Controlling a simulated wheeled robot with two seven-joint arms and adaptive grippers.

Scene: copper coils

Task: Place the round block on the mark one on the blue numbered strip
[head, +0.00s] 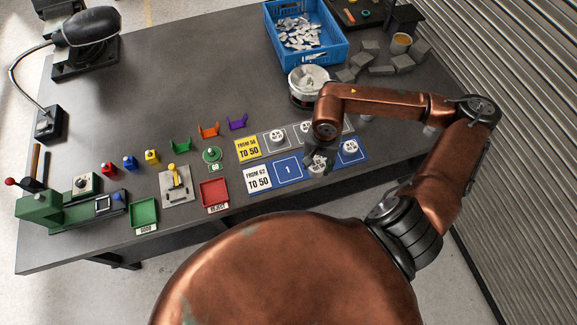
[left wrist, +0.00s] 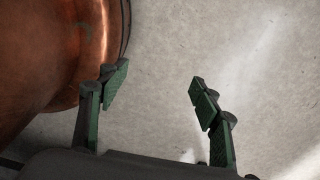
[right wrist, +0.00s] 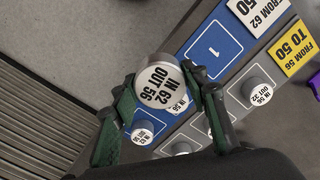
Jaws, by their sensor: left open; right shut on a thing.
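The blue numbered strip (head: 270,185) lies at the table's near edge, with a white "FROM 62 TO 50" label (head: 257,180) at its left end. Its mark one (head: 287,169) is bare; it also shows in the right wrist view (right wrist: 212,48). My right gripper (head: 318,160) is shut on a round block (right wrist: 160,86) reading "IN 62 OUT 56", beside mark one toward the strip's right part. The block's underside is hidden. Other round blocks (right wrist: 143,132) (right wrist: 178,103) show beyond it. My left gripper (left wrist: 155,88) is open and empty over the floor.
A grey strip with a yellow label (head: 248,148) lies just behind, carrying round blocks (head: 277,137). A white tub (head: 305,88), a blue crate (head: 335,45) and grey blocks stand farther back. Red (head: 214,194) and green (head: 145,214) trays lie to the left.

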